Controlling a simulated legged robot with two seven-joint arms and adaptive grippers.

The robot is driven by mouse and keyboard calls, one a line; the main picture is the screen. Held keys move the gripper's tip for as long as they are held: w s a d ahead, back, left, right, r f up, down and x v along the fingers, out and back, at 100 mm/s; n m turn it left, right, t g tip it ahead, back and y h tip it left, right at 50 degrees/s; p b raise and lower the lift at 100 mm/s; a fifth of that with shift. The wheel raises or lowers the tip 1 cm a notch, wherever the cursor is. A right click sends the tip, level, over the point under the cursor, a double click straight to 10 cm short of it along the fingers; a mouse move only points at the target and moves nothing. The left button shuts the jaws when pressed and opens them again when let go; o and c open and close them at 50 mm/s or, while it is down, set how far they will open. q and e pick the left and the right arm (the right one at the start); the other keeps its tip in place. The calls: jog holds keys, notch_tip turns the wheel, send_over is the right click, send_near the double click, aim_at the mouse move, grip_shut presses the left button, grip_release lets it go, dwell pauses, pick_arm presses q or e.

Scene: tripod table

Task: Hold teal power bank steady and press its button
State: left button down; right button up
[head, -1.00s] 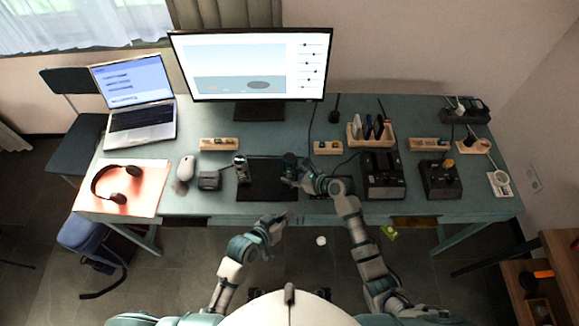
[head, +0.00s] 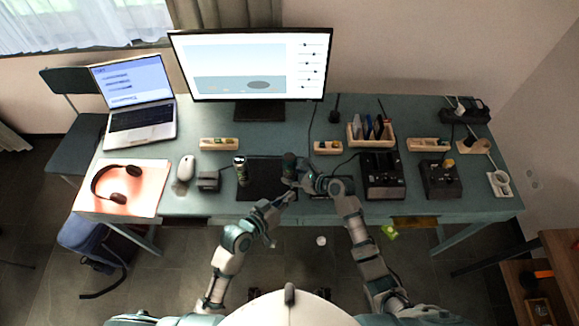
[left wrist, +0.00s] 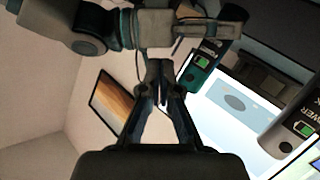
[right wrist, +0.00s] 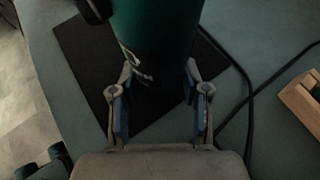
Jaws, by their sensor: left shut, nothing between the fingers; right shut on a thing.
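The teal power bank (head: 289,160) stands upright above the right edge of the black mat (head: 262,190). My right gripper (head: 294,181) is shut on it from the near side. In the right wrist view the teal body (right wrist: 155,25) rises between the fingers (right wrist: 158,90).
A dark grey power bank (head: 240,170) stands left on the mat; it also shows in the left wrist view (left wrist: 292,128). Black docks (head: 382,178) stand to the right. The monitor (head: 250,65) is behind.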

pick_arm(q)
jog(key=w, duration=0.7)
jog(key=shift+w, duration=0.15)
dwell(1.3)
jog(key=shift+w+r, duration=0.1)
jog(key=shift+w, duration=0.1)
jog(key=shift+w, duration=0.45)
dwell(0.8)
jog(key=shift+s, duration=0.85)
jog(key=shift+s, duration=2.5)
